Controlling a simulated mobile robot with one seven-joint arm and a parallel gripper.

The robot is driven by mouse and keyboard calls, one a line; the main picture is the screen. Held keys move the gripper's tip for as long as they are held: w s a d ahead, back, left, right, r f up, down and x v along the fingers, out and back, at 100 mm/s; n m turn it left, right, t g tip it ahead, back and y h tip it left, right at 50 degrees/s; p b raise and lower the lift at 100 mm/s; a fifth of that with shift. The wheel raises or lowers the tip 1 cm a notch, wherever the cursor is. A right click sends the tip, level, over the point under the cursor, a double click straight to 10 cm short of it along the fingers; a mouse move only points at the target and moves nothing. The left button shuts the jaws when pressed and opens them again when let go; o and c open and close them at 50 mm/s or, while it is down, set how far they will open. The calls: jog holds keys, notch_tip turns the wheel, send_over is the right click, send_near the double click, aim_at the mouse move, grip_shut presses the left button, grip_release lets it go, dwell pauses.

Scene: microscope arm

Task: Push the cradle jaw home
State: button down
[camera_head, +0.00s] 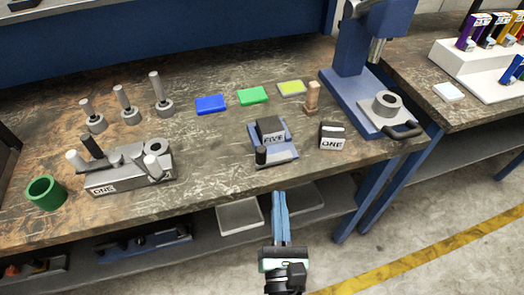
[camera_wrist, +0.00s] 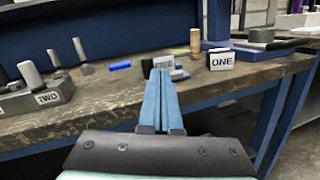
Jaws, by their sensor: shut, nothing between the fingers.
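The cradle (camera_head: 283,157) is a blue base near the front edge of the bench in the head view. It bears a dark block with a white label reading FIVE (camera_head: 272,133) and a short black post (camera_head: 261,155) at its front left. I cannot tell which part is the jaw or how far in it sits. My gripper (camera_head: 279,195) is shut and empty, in front of the bench edge and apart from the cradle. In the wrist view its fingers (camera_wrist: 160,76) point at the cradle area and hide most of it. A pale labelled block (camera_wrist: 163,62) shows just behind the tips.
A block labelled ONE (camera_head: 332,136) and a wooden peg (camera_head: 312,98) stand right of the cradle. A blue press-like stand (camera_head: 352,90) is further right. A grey fixture (camera_head: 130,172) and a green cup (camera_head: 46,193) are left. Bare bench lies between fixture and cradle.

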jog(key=s+n+p, duration=0.1)
jog(key=s+a+n+g+p, duration=0.1)
jog(key=s, duration=0.1)
jog(key=s+f+n+y+p, duration=0.1)
jog(key=shift+s+a+f+n, duration=0.1)
jog(key=shift+s+a+n, duration=0.2)
jog(key=shift+a, duration=0.1)
jog(key=p, duration=0.2)
send_near(261, 157)
jog(key=w, duration=0.6)
jog(key=shift+w+a, duration=0.35)
jog(key=shift+w, duration=0.05)
